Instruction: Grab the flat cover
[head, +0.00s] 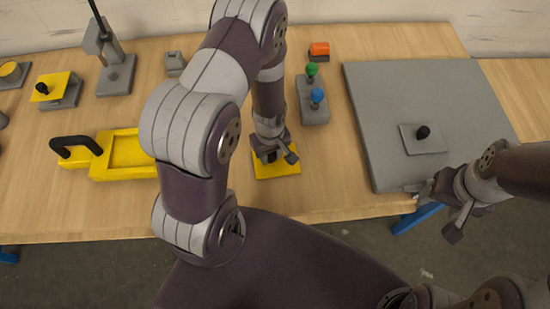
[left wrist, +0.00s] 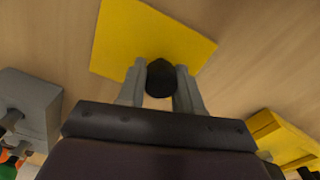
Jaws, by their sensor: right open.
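A flat yellow square cover (head: 276,172) with a black knob lies on the table near its front edge. It also shows in the left wrist view (left wrist: 125,40), with its black knob (left wrist: 160,80) between my fingertips. My left gripper (head: 276,154) is above the cover, its fingers on both sides of the knob and seemingly touching it; it also shows in the left wrist view (left wrist: 160,75). Part of the cover is hidden by the gripper in the head view. My right gripper (head: 432,212) is open and empty at the table's front edge, right of the cover.
A grey board (head: 375,105) at right bears a grey plate with a black knob (head: 424,138). A grey block (head: 313,110) with green and blue knobs stands behind the cover. A yellow tray with black handle (head: 100,165) lies left, and another yellow knobbed plate (head: 60,83) further left.

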